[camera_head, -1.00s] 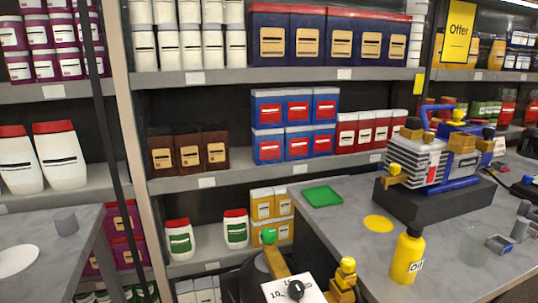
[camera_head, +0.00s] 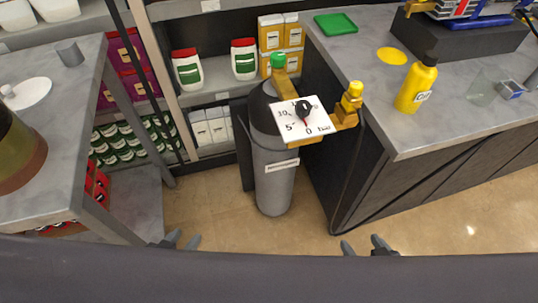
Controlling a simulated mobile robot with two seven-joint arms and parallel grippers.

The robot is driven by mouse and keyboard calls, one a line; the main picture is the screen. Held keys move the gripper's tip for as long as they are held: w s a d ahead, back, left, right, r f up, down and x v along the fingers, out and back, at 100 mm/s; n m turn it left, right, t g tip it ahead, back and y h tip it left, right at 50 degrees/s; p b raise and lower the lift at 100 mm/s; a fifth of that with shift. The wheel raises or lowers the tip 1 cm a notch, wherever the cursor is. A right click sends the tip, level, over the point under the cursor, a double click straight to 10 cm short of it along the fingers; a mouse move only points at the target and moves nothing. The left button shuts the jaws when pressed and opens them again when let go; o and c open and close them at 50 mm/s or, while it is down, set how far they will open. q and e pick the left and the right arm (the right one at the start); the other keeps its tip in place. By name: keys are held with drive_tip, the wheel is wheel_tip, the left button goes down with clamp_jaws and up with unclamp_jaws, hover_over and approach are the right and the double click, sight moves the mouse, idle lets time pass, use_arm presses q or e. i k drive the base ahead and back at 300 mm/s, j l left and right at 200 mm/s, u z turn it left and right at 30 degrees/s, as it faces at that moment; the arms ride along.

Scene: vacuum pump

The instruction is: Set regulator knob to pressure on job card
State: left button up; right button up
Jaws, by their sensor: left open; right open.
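The regulator knob (camera_head: 304,108) is black and sits on a white dial plate (camera_head: 285,117) with numbers; 0, 5 and 10 can be read. A small red mark on the knob points down toward the 0. The dial is on the brass regulator (camera_head: 346,110) on top of a grey gas cylinder (camera_head: 274,180). I cannot make out a job card. My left gripper (camera_head: 183,239) is open and empty at the bottom, left of the cylinder. My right gripper (camera_head: 362,245) is open and empty at the bottom, right of the cylinder. Both are well apart from the knob.
A grey workbench (camera_head: 440,120) stands right of the cylinder, with a yellow oil bottle (camera_head: 417,84) and a green tray (camera_head: 335,24). A grey table (camera_head: 50,120) stands at the left. Shelves with white jars (camera_head: 188,70) are behind. The floor before the cylinder is clear.

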sight(303, 108)
drive_tip(key=l+z, duration=0.15)
drive_tip(key=l, duration=0.25)
drive_tip(key=i+l+z, duration=0.1)
drive_tip(key=l, duration=0.3)
drive_tip(key=i+l+z, duration=0.15)
drive_tip(key=l, duration=0.25)
drive_tip(key=i+l+z, duration=0.1)
drive_tip(key=l, duration=0.3)
drive_tip(key=i+l+z, duration=0.15)
drive_tip(key=l, duration=0.25)
drive_tip(key=i+l+z, duration=0.1)
drive_tip(key=l, duration=0.25)
drive_tip(key=i+l, duration=0.2)
drive_tip(key=i, duration=0.15)
drive_tip(key=i+l+z, duration=0.15)
drive_tip(key=i, duration=0.2)
